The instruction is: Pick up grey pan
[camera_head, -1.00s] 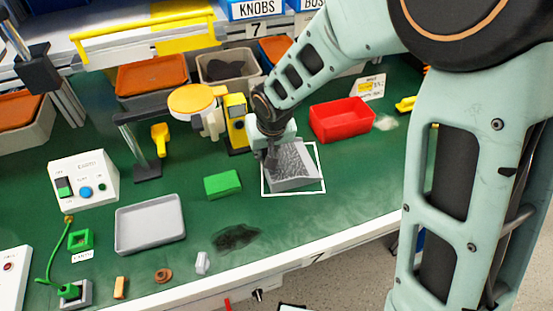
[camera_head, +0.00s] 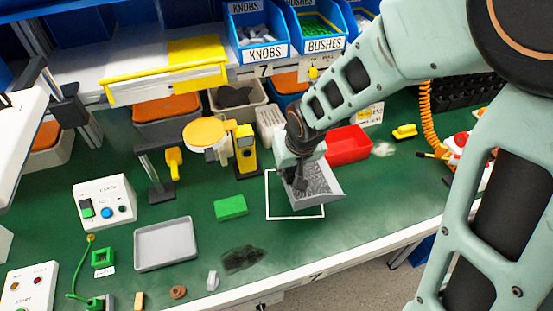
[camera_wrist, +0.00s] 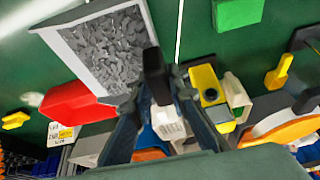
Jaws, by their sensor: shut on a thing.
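The grey pan (camera_head: 319,203) is a shallow, open-fronted scoop full of small grey pieces. It is tilted and appears raised above the green bench, over the right part of a white square outline (camera_head: 280,217). The exact contact is partly hidden by the fingers.
A red bin (camera_head: 349,145) stands close behind the pan. A yellow-and-black device (camera_head: 246,152) and a green block (camera_head: 231,208) are to the left. An empty grey tray (camera_head: 166,244) lies farther left.

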